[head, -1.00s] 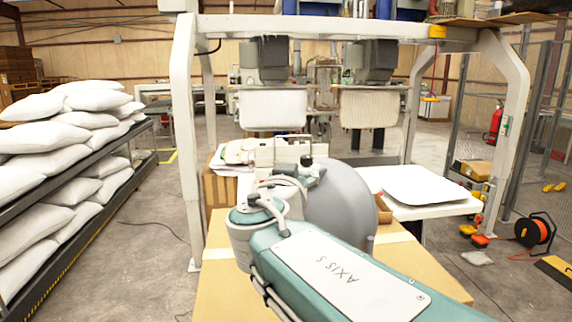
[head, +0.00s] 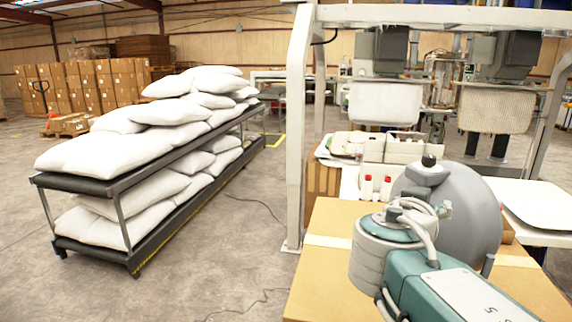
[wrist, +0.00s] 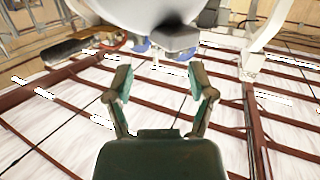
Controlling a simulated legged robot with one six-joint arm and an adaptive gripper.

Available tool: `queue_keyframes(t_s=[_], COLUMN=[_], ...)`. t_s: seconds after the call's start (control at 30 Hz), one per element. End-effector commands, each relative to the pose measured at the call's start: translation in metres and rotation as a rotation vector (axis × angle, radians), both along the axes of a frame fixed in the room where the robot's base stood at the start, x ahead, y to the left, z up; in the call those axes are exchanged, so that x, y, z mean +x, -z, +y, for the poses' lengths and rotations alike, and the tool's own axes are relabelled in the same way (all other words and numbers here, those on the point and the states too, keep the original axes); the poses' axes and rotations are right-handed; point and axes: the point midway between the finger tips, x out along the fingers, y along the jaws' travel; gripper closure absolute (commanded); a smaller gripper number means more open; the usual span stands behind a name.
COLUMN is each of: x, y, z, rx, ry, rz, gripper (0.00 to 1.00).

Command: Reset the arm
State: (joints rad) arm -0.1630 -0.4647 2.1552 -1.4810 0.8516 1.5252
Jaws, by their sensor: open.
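My gripper (wrist: 160,88) shows in the wrist view with its two green-padded fingers spread apart. It is open and nothing is between the fingers. Behind it are the white ceiling and reddish roof beams, so the wrist camera looks upward. A large pale rounded shape fills the top of that view; I cannot tell what it is. In the head view my arm is folded at the lower right, over a cardboard box, and the gripper itself is hidden there.
White pillows (head: 130,133) lie stacked on a two-tier rack (head: 95,184) at the left. A large cardboard box (head: 330,270) stands in front. A white frame (head: 298,130) with filling machines (head: 385,102) rises behind. Grey floor (head: 215,240) is free between rack and box; a cable crosses it.

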Motion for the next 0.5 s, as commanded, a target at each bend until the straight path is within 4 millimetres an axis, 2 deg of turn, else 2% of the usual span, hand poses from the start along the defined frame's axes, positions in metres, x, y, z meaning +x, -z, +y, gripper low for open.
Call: queue_keyframes(t_s=[0.23, 0.5], x=[-0.037, -0.077], y=[0.065, 0.128], z=[-0.008, 0.007], rx=[0.08, 0.183], ry=[-0.004, -0.114], rz=[0.291, 0.571], gripper=[0.29, 0.29])
